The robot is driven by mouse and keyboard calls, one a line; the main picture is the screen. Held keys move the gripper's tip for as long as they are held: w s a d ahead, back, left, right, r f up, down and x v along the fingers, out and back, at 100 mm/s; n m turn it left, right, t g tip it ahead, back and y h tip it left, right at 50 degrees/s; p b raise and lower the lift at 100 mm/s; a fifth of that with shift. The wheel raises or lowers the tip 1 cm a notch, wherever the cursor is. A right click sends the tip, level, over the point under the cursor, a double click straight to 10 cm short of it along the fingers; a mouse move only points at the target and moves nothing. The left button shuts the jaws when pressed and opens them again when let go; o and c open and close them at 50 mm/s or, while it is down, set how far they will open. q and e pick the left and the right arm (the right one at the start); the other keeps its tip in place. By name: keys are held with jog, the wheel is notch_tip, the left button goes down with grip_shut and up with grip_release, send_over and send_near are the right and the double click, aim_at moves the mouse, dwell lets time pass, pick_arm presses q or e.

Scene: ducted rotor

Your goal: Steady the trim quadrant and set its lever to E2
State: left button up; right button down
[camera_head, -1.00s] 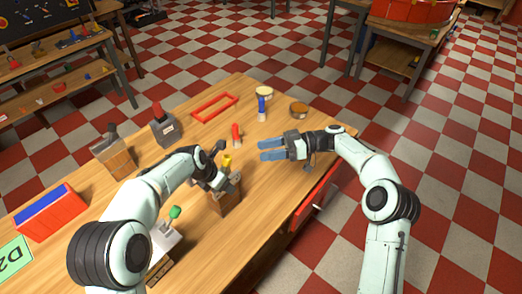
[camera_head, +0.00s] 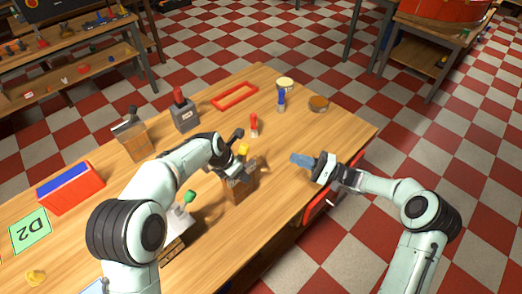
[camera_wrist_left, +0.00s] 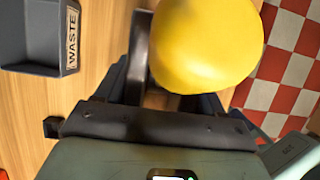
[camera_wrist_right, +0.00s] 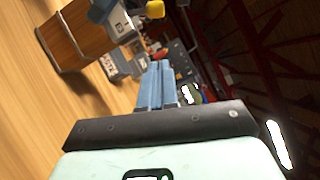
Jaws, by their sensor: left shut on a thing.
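The trim quadrant (camera_head: 240,186) is a brown wooden block with a grey top part and a lever with a yellow knob (camera_head: 244,149). It stands on the table near its front edge. My left gripper (camera_head: 236,168) is shut on its upper part, and the yellow knob (camera_wrist_left: 205,42) fills much of the left wrist view. The block (camera_wrist_right: 75,38) also shows at the upper left of the right wrist view. The lever's setting and any E2 mark cannot be read. My right gripper (camera_head: 300,160) is empty, its blue fingers (camera_wrist_right: 160,88) together, to the right of the quadrant.
A green-knobbed device (camera_head: 189,197) stands left of the quadrant. A green D2 card (camera_head: 31,230) lies far left. Table is clear around the right gripper.

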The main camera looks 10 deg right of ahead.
jog(key=s+a+x, duration=0.1)
jog(key=s+x, duration=0.1)
jog(key=x, duration=1)
jog(key=shift+a+r+m, duration=0.25)
jog(key=shift+r+m, duration=0.15)
jog(key=shift+r, duration=0.05)
